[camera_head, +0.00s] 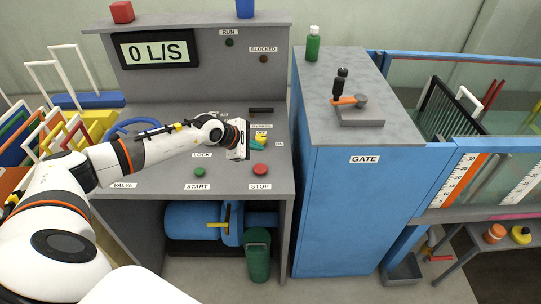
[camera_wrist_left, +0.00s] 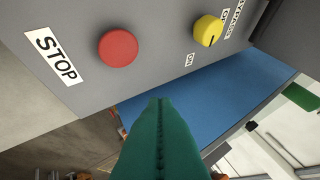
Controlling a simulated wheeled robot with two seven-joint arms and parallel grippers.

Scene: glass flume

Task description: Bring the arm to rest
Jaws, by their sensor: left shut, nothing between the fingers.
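My left arm reaches in from the left over the grey control console (camera_head: 150,177). Its left gripper (camera_head: 258,143) has green fingers, shut and empty, above the console's right part. In the left wrist view the shut fingers (camera_wrist_left: 160,102) point toward the blue cabinet side, apart from the red STOP button (camera_wrist_left: 118,47) and the yellow bypass knob (camera_wrist_left: 208,30). The STOP button also shows in the head view (camera_head: 260,170), just in front of the gripper. My right gripper is not in view.
The display (camera_head: 158,52) reads 0 L/S. A green START button (camera_head: 199,172) sits left of STOP. The blue GATE cabinet (camera_head: 345,215) stands close on the right, with a black-handled crank (camera_head: 342,85) and a green bottle (camera_head: 313,44) on top. Coloured racks (camera_head: 35,135) stand at left.

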